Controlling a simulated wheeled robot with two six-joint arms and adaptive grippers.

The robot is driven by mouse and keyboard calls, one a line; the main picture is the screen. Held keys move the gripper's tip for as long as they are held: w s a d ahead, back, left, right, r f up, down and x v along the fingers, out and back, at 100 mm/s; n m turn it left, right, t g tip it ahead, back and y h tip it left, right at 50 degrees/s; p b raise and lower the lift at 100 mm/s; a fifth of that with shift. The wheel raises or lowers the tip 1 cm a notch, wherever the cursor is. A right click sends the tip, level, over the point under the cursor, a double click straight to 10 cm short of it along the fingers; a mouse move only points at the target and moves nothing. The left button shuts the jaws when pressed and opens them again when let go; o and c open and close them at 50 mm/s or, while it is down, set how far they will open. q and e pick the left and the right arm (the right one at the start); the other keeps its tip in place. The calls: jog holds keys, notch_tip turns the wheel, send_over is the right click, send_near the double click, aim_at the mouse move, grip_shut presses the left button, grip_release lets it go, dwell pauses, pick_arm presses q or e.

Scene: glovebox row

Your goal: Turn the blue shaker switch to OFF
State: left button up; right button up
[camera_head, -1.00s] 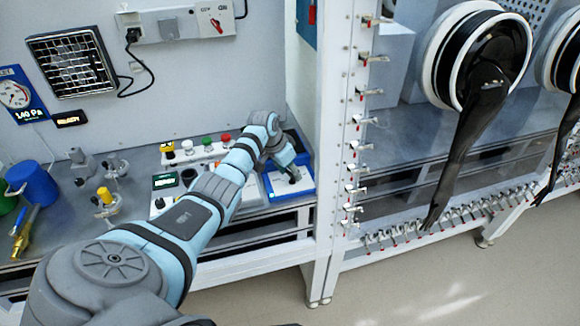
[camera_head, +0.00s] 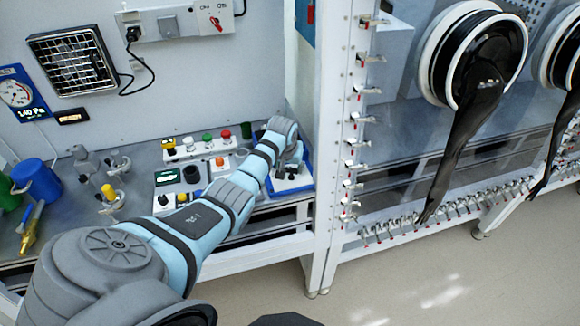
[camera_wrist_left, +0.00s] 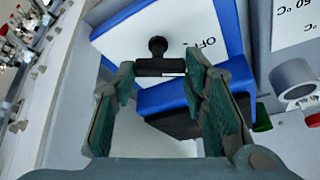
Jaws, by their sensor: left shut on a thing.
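The blue shaker (camera_head: 306,183) with a white top sits at the right end of the bench. It fills the upper part of the left wrist view (camera_wrist_left: 233,25). Its black switch (camera_wrist_left: 158,46) has a round knob and a crossbar, and the letters "OFF" show just right of it. My left gripper (camera_wrist_left: 160,68) is shut on the switch, with a green-padded finger at each end of the crossbar. In the head view the left gripper (camera_head: 291,166) is over the shaker's top, partly hidden by my wrist. My right gripper is not in view.
Left of the shaker are a button panel (camera_head: 196,150) and a box with a display (camera_head: 167,178). A blue mug (camera_head: 37,181) and clamps stand further left. A white frame post (camera_head: 335,150) rises close to the shaker's right, with a black glove (camera_head: 465,135) beyond.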

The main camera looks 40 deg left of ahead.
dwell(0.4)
pick_arm(q)
jog(key=o, duration=1.2)
jog(key=shift+c, duration=0.2)
jog(key=v, duration=1.2)
jog(key=shift+d, duration=0.1)
